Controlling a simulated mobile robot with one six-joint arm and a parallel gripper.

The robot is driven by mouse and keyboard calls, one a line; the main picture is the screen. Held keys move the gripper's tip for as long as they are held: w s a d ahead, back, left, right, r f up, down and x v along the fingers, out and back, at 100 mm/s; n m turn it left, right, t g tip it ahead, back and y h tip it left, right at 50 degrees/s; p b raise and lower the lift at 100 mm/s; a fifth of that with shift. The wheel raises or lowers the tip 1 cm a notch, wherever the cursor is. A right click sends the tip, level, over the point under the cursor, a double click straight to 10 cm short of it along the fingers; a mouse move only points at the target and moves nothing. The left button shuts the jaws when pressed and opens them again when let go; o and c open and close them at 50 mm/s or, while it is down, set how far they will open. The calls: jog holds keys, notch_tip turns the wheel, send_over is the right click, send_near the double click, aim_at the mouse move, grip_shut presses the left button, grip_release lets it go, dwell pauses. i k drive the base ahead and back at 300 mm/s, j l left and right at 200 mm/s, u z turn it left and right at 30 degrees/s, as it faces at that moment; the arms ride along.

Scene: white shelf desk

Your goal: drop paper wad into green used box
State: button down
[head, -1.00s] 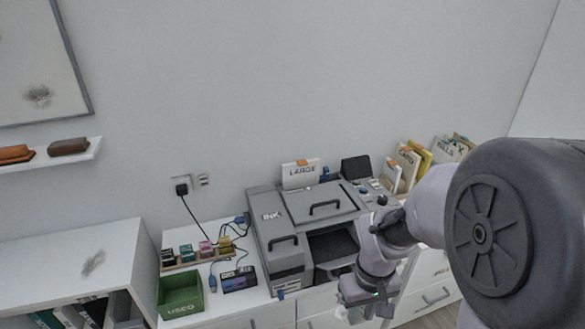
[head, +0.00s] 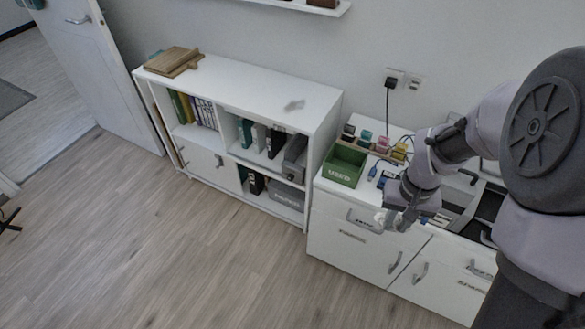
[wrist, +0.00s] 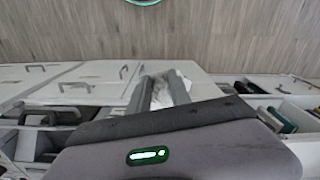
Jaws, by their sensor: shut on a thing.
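The green box (head: 350,181) marked USED stands at the left end of the white desk cabinet in the head view; I see no wad in it. My gripper (head: 393,221) is in front of the desk, to the right of and nearer than the box, and apart from it. In the wrist view my gripper (wrist: 160,90) is shut on a pale, crumpled paper wad (wrist: 163,80) between its two grey fingers. The wad is partly hidden by the fingers and is too small to make out clearly in the head view.
Small coloured ink blocks (head: 366,137) and cables lie behind the box. A white shelf unit (head: 250,90) with binders stands left of the desk. My arm partly covers the printer (head: 462,200). The wooden floor (head: 190,250) in front is clear.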

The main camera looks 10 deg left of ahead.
aim_at(344, 177)
jog(key=u, duration=0.35)
jog(key=i+j+z, duration=0.1)
jog(key=i, duration=0.5)
jog(key=i+j+z, duration=0.1)
jog(key=i, duration=0.5)
